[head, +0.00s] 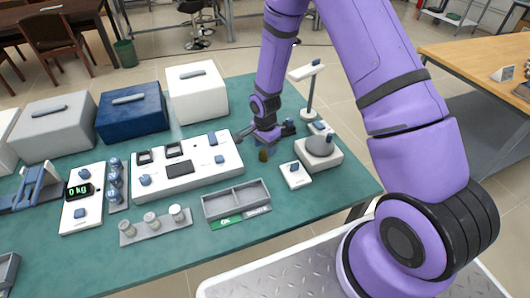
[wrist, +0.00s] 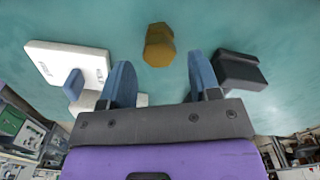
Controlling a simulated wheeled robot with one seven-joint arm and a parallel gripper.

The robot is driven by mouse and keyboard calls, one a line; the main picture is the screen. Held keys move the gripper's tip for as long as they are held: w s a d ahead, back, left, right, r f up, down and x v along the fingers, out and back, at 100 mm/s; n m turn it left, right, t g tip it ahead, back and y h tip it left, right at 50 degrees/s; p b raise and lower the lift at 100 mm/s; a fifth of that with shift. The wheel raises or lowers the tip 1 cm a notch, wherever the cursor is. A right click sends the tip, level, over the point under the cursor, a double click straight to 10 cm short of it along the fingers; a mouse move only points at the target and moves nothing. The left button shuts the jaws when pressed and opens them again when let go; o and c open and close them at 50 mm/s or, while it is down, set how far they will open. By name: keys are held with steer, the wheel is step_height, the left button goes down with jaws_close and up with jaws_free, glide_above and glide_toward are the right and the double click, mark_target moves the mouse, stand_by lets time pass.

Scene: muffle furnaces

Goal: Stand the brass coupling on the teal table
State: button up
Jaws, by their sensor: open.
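The brass coupling (head: 263,156) is a small dark-yellow piece at the teal table (head: 308,212), just below my gripper (head: 264,143). In the wrist view the coupling (wrist: 159,46) shows against the teal surface, just beyond the fingertips and between their lines. One end looks wider than the other; I cannot tell whether it stands upright or touches the table. My gripper (wrist: 161,72) is open, with its two blue fingers spread and nothing between them. The gripper partly hides the coupling's surroundings in the head view.
A white device with a grey round top (head: 319,147) and a small white box (head: 295,175) stand right of the coupling. A long white panel (head: 187,168) is to its left, and a grey divided tray (head: 236,199) is nearer the front. The table's front right is clear.

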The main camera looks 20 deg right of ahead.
step_height(320, 180, up, 8)
steer(key=shift+r, duration=0.25)
step_height(320, 180, up, 15)
steer(key=n+t, duration=0.2)
steer(key=n, duration=0.2)
glide_above(265, 151)
steer(key=s+d, duration=0.2)
steer(key=s, duration=0.1)
steer(key=s+d+r+n, duration=0.2)
steer(key=s+r, duration=0.4)
steer(key=r, duration=0.4)
steer(key=s+d+r+n+t, duration=0.1)
steer(key=s+r+n, duration=0.2)
steer(key=s, duration=0.7)
steer(key=s+r+n+t, duration=0.2)
steer(key=s+r+n, duration=0.2)
steer(key=s+r, duration=0.4)
steer(key=s, duration=0.2)
steer(key=shift+s+d+r+n, duration=0.25)
steer(key=shift+s+d+n, duration=0.05)
steer(key=shift+d, duration=0.1)
